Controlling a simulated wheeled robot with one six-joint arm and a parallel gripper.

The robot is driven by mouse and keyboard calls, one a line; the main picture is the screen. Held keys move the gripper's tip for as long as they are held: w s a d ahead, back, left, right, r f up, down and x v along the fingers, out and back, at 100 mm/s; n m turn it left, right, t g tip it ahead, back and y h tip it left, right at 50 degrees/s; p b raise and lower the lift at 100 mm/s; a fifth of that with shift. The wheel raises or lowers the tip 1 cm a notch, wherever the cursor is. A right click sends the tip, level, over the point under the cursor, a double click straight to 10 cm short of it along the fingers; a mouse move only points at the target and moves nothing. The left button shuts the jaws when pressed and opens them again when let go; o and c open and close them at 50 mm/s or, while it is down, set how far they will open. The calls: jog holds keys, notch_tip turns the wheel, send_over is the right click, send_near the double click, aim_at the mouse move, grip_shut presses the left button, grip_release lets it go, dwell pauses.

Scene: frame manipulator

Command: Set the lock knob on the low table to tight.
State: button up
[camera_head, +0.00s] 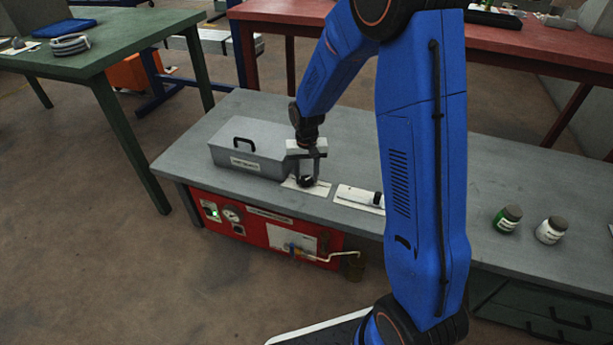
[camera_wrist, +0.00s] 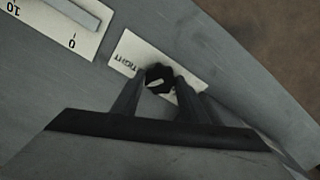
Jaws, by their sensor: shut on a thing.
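The lock knob (camera_wrist: 159,77) is a small dark round knob on a white label plate (camera_wrist: 126,55) marked "TIGHT" at one end. In the head view the knob (camera_head: 305,182) is near the front edge of the low grey table (camera_head: 240,110). My gripper (camera_wrist: 158,84) points down at the knob, with one finger on each side, shut on it. A light mark shows on the knob's top; which setting it points to I cannot tell. My gripper also shows in the head view (camera_head: 306,176). The fingers partly cover the plate, and its other end's lettering is hidden.
A grey lidded box (camera_head: 250,148) stands just left of my gripper. A slider plate (camera_head: 358,198) lies to the right. A green-labelled jar (camera_head: 507,218) and a white jar (camera_head: 551,230) stand farther right. A red panel (camera_head: 265,228) is below the table's front edge.

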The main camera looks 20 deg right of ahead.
aim_at(306, 179)
jog(key=m, duration=0.4)
jog(key=shift+m, duration=2.2)
jog(key=o, duration=1)
jog(key=shift+o, duration=0.2)
notch_tip(306, 179, up, 17)
jog(key=shift+r, duration=0.2)
